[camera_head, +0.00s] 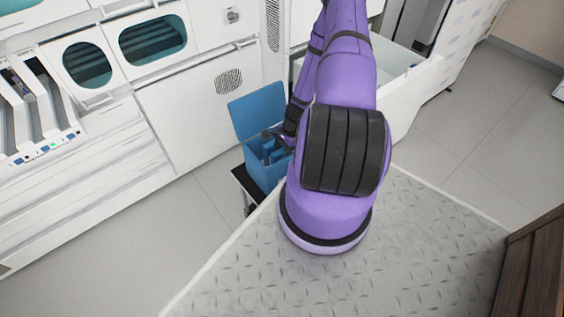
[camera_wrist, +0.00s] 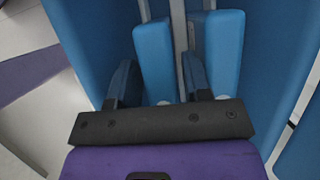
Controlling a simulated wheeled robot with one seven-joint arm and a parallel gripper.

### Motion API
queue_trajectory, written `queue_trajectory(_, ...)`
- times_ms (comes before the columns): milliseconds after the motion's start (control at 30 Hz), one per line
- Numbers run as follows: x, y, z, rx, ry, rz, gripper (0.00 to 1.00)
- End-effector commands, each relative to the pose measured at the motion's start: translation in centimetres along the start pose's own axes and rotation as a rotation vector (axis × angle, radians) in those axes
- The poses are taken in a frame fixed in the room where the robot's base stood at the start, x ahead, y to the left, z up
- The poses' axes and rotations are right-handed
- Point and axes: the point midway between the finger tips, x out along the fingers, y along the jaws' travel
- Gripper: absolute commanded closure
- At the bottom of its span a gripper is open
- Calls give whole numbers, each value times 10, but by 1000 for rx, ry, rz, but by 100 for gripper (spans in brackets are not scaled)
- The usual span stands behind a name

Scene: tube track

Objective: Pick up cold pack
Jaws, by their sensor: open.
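A blue cooler box (camera_head: 262,168) stands with its lid (camera_head: 257,110) open. In the wrist view, two lighter blue slabs, which look like cold packs, stand inside it: a left pack (camera_wrist: 155,52) and a right pack (camera_wrist: 218,50). My gripper (camera_head: 275,143) is at the box opening. In the wrist view my gripper (camera_wrist: 157,72) is open, its dark fingers reaching down on either side of the left pack. The right finger lies between the two packs. Whether either finger touches a pack, and the packs' lower parts, cannot be seen.
Thin grey bars (camera_wrist: 180,25) run between the packs. The box stands on a small dark cart (camera_head: 243,182). A white cabinet wall (camera_head: 190,115) is close behind it, and an open white drawer (camera_head: 405,85) is to the right. Grey floor (camera_head: 190,230) is clear at front left.

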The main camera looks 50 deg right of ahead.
Motion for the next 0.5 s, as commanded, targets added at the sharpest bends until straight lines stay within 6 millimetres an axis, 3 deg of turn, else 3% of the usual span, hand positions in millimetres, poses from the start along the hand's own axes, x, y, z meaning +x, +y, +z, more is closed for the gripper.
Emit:
queue_trajectory(367, 2, 0, -1, 0, 0, 0, 55)
queue_trajectory(400, 2, 0, -1, 0, 0, 0, 58)
queue_trajectory(500, 2, 0, -1, 0, 0, 0, 81)
